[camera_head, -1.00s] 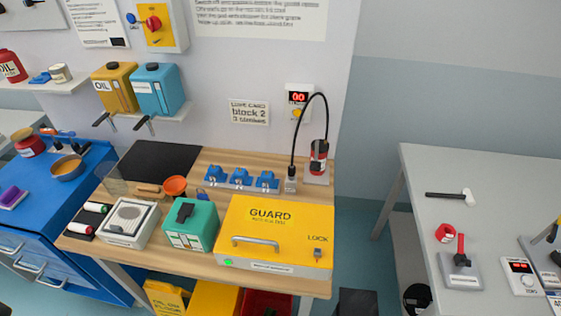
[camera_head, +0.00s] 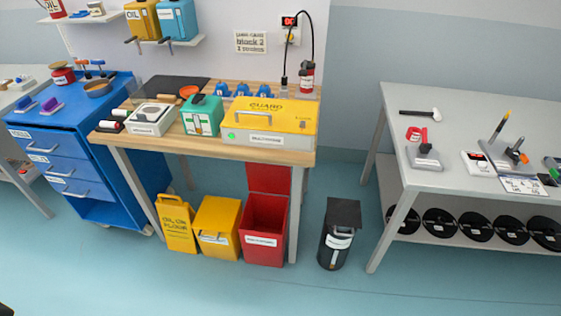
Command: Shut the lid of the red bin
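The red bin (camera_head: 264,245) stands on the floor under the right part of the wooden workbench. Its lid (camera_head: 269,179) is open and stands upright behind the opening, reaching up to the bench's underside. The dark inside of the bin is visible from above, and a white label is on its front.
A yellow bin (camera_head: 216,228) and a yellow oil-on-floor sign (camera_head: 177,222) stand left of the red bin. A black bin (camera_head: 337,233) stands to its right, past the bench leg (camera_head: 298,213). The wooden workbench (camera_head: 222,149) overhangs the bins. The floor in front is clear.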

